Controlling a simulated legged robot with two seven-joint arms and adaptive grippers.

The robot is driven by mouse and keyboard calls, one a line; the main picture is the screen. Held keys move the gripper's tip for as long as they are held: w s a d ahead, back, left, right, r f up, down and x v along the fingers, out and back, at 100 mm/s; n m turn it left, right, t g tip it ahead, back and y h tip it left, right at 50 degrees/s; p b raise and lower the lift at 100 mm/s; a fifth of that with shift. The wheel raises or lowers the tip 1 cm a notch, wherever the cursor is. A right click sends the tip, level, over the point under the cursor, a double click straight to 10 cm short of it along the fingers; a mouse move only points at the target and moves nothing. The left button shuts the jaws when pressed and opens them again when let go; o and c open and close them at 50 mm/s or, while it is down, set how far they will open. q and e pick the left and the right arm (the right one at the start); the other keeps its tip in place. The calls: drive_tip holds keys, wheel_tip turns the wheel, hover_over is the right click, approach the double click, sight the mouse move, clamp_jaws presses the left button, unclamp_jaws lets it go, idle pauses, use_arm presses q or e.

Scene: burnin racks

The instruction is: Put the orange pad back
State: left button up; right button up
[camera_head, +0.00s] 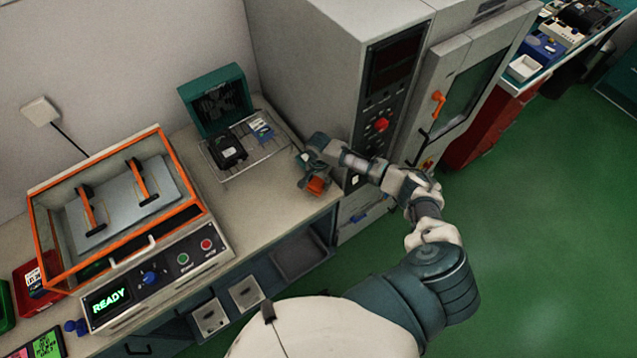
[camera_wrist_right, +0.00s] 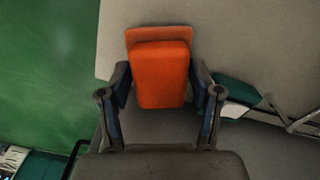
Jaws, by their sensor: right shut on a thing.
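The orange pad (camera_wrist_right: 161,75) is a small padded block between the two fingers of my right gripper (camera_wrist_right: 160,92) in the right wrist view. In the head view the orange pad (camera_head: 316,186) shows below my right gripper (camera_head: 312,176), near the front edge of the bench beside the grey cabinet. My right gripper is shut on it. I cannot tell whether the pad touches the bench top. My left gripper is in neither view.
A wire rack (camera_head: 226,172) with dark and blue devices and an open teal box (camera_head: 207,124) stand left of the gripper. An orange-framed machine (camera_head: 196,206) reading READY is further left. The grey cabinet (camera_head: 300,62) stands close behind my right arm. Bench top between them is clear.

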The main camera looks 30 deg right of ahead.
sight(319, 180)
drive_tip(key=shift+d+f, duration=0.15)
drive_tip(key=shift+f, duration=0.8)
drive_tip(key=o, duration=1.1)
drive_tip(key=shift+a, duration=0.2)
wheel_tip(319, 180, up, 12)
drive_tip(key=shift+d+r, duration=0.1)
